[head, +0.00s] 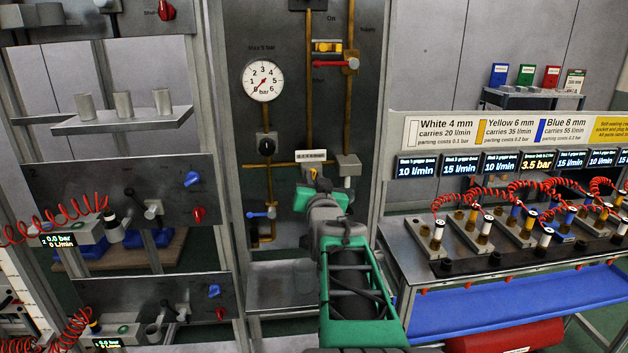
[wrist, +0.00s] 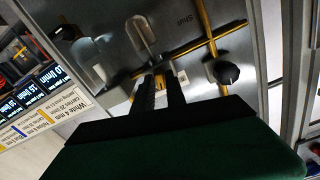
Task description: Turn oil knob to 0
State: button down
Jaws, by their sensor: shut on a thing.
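My gripper (head: 313,178) is up against the grey panel, just below a small white label strip (head: 311,156). In the wrist view its two dark fingers (wrist: 162,76) are close together and closed on a small part at the panel's yellow pipe. This seems to be the oil knob; the fingers and arm hide it, so its pointer and scale cannot be read. A separate black knob (head: 267,145) sits to the left on the panel; it also shows in the wrist view (wrist: 228,73), apart from the fingers.
A pressure gauge (head: 262,80) is above left. A blue-handled valve (head: 261,214) is low left, and a red-handled valve (head: 336,63) is above. A grey block (head: 348,165) is close right of my gripper. A bench with couplings (head: 470,235) stands at right.

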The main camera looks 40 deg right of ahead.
jog(key=shift+f+b, duration=0.1)
jog(key=shift+b, duration=0.3)
jog(key=shift+n+b, duration=10.3)
jog(key=shift+b, duration=2.2)
jog(key=shift+r, duration=0.2)
jog(key=c, duration=1.4)
grip_release()
jog(key=shift+o, duration=0.2)
